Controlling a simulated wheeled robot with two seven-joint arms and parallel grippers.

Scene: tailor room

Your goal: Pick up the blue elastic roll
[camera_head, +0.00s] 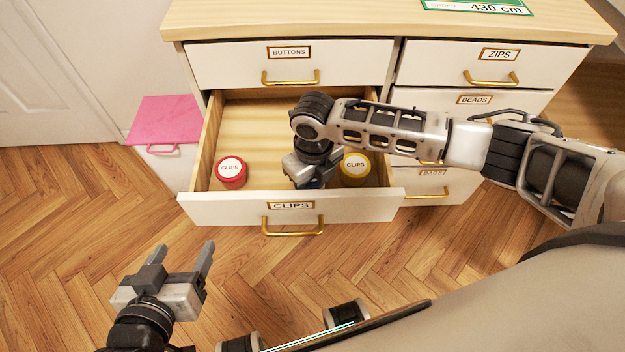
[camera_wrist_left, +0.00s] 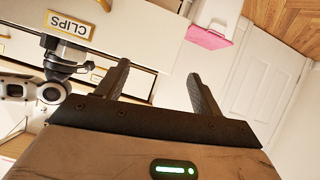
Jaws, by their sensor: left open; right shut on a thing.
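The drawer labelled CLIPS (camera_head: 355,209) is pulled open. Whether the roll is clear of the drawer floor I cannot tell. My left gripper (camera_head: 185,247) is open and empty above the floor, in front of the drawer; its two spread fingers also show in the left wrist view (camera_wrist_left: 158,75).
The BUTTONS drawer (camera_head: 350,65) above is shut. A pink-lidded bin (camera_head: 165,118) stands left of the cabinet. The wooden floor (camera_head: 60,215) at the left is clear.

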